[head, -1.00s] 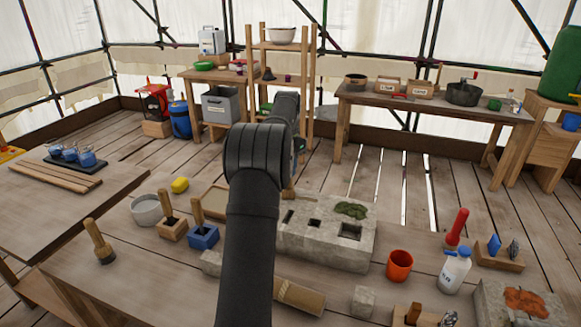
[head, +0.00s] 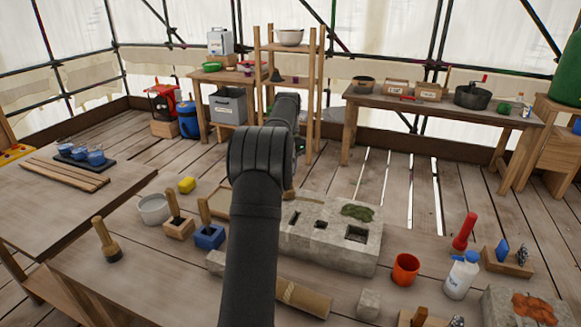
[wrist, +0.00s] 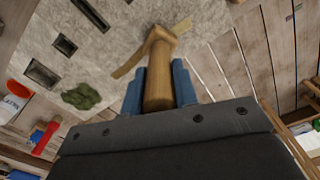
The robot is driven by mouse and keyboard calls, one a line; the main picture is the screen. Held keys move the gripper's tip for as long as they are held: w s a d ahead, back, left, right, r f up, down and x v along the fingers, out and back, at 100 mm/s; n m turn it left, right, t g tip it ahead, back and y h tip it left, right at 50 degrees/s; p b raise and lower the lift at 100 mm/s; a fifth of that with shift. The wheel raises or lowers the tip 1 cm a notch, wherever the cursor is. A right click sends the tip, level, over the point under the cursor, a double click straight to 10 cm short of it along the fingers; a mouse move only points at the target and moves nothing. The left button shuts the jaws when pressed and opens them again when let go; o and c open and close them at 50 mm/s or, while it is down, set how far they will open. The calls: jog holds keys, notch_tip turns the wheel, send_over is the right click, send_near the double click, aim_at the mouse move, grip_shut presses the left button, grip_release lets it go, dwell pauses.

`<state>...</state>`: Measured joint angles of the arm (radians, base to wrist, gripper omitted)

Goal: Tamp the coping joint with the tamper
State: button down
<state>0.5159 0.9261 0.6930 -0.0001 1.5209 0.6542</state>
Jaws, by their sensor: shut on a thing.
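My gripper (wrist: 158,92), with blue fingers, is shut on the round wooden handle of a tool, which looks like the tamper (wrist: 160,45). Its wooden head points away from my gripper. The head is over or beside a tan strip at the edge of the grey coping stone (wrist: 120,28); the strip may be the joint. I cannot tell whether the head touches it. In the head view the coping stone (head: 318,250) lies on the bench with square pockets and green moss on top. My arm hides the gripper, most of the tool and the stone's left end there.
Left of my arm stand a wooden-handled tool (head: 105,240), a grey bowl (head: 154,209), a blue holder (head: 209,238) and a yellow sponge (head: 187,185). To the right are an orange cup (head: 405,269), a white bottle (head: 460,275) and a red-handled tool (head: 464,232).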

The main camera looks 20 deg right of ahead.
jog(key=shift+w+a+f, duration=0.1)
jog(key=shift+w+a, duration=0.25)
jog(key=shift+a, duration=0.05)
jog(key=shift+w+a, duration=0.15)
jog(key=shift+w, duration=0.05)
jog(key=shift+w+a, duration=0.9)
jog(key=shift+a, duration=0.05)
dwell(0.4)
notch_tip(320, 180, up, 7)
dwell(0.6)
jog(key=shift+d, duration=0.1)
dwell(0.4)
